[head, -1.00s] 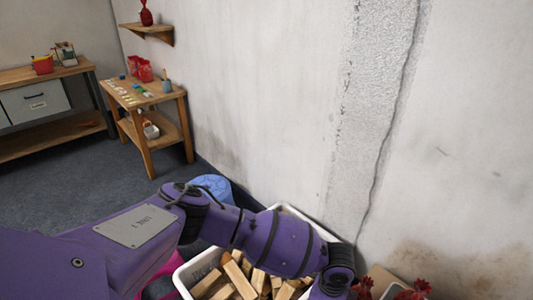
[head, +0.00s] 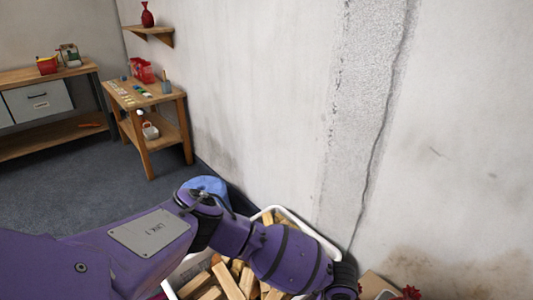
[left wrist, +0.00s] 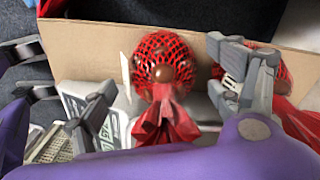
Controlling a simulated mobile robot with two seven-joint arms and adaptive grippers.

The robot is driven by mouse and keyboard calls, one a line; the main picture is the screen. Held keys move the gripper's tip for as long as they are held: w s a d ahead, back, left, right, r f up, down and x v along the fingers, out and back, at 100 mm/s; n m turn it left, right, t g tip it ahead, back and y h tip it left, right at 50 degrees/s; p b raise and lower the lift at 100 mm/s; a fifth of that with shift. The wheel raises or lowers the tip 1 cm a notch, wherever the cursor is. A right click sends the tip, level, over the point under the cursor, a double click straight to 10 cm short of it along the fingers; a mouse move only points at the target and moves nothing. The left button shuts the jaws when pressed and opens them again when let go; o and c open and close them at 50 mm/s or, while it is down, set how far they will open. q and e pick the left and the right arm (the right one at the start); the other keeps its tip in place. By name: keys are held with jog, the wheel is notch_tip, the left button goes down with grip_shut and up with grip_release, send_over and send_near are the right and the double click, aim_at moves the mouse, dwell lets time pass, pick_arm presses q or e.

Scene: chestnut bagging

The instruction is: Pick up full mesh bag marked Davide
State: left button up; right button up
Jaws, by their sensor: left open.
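A full red mesh bag (left wrist: 165,62) with brown chestnuts stands between the spread fingers of my open left gripper (left wrist: 165,95) in the left wrist view. Its gathered red neck points toward the camera, and a pale tag (left wrist: 126,75) shows at its left side. No name is readable on it. A second red mesh bag (left wrist: 292,110) lies at the right, partly behind the right finger. My right gripper (left wrist: 45,75) shows at the left edge, with its fingers apart. In the head view a red bag top (head: 411,293) shows at the bottom edge, and my left gripper is out of frame.
A cardboard edge (left wrist: 95,38) runs behind the bags. A keypad device (left wrist: 55,145) lies at lower left. In the head view, a white crate of wood blocks (head: 310,232) lies under my left arm, close to the wall. A small wooden table (head: 150,103) stands farther back.

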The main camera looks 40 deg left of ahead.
pick_arm(q)
jog(key=shift+w+f, duration=0.15)
jog(key=shift+f, duration=0.75)
jog(key=shift+r, duration=0.1)
jog(key=c, duration=1.4)
jog(key=shift+r, duration=0.1)
jog(key=shift+c, duration=0.2)
